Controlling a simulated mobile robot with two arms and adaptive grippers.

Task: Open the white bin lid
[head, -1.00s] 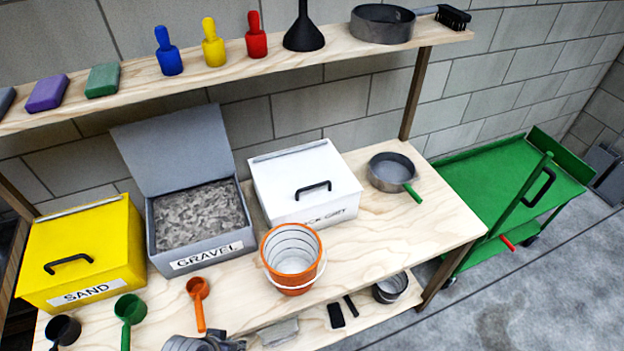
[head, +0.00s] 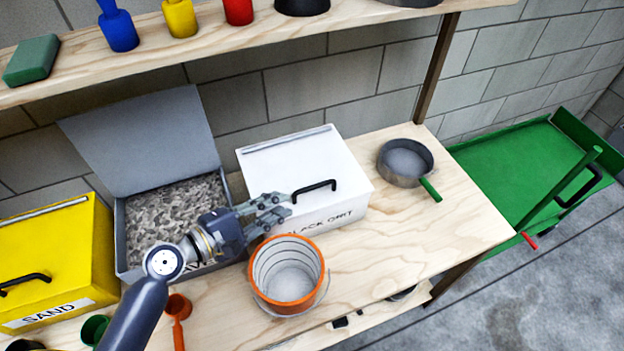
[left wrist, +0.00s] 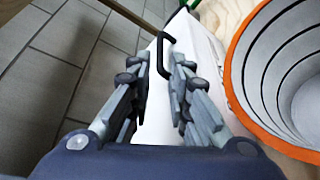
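The white bin (head: 320,168) stands on the bench with its lid closed. Its lettering reads "BLACK GRIT", partly covered. A black handle (head: 314,187) sits on the lid's front part. My left gripper (head: 288,206) is at the bin's front left, with its fingers pointing toward the handle. In the left wrist view the fingers (left wrist: 155,85) are apart, and the handle (left wrist: 163,62) shows between and just beyond their tips. I cannot tell whether they touch it. My right gripper is not in view.
The orange bucket (head: 288,274) stands close below my left gripper. The open gravel bin (head: 150,140) is to the left, the yellow sand bin (head: 60,250) farther left. A grey pan (head: 404,164) with a green handle is right of the white bin. A shelf (head: 270,40) runs above.

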